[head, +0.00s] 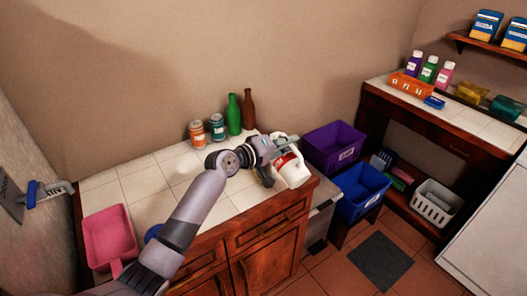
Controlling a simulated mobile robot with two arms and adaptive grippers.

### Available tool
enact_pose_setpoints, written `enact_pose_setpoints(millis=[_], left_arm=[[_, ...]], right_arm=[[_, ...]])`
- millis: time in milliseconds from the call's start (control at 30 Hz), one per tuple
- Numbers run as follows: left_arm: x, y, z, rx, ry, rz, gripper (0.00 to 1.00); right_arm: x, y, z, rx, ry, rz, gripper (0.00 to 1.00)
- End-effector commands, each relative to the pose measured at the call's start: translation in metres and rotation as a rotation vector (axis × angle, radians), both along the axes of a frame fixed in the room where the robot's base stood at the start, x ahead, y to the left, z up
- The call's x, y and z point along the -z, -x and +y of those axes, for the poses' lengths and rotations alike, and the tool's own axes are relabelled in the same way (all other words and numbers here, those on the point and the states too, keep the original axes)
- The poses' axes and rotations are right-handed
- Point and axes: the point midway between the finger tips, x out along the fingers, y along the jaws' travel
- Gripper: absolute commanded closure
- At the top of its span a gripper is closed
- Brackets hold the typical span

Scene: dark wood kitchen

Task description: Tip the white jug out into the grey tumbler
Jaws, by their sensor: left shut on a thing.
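The white jug (292,172), with a red patch near its top, is at the right front corner of the tiled counter (142,184). My left gripper (277,160) reaches it from the left and is shut on it. The gripper covers the jug's left side, and I cannot tell whether the jug touches the tiles. I cannot make out a grey tumbler; the arm and gripper hide part of the counter. My right gripper is not in view.
Two jars (197,133) and green and brown bottles (234,114) stand along the wall behind the gripper. A pink tray (109,238) and a partly hidden blue object (153,232) are at left. Purple (335,144) and blue (361,190) bins stand right of the counter.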

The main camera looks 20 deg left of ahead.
Motion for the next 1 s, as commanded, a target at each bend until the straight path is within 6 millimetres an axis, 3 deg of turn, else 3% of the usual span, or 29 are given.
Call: enact_pose_setpoints(millis=[1000], left_arm=[[-0.017, -0.017, 0.022, -0.001, 0.132, 0.098, 1.0]], right_arm=[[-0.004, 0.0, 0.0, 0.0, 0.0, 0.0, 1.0]])
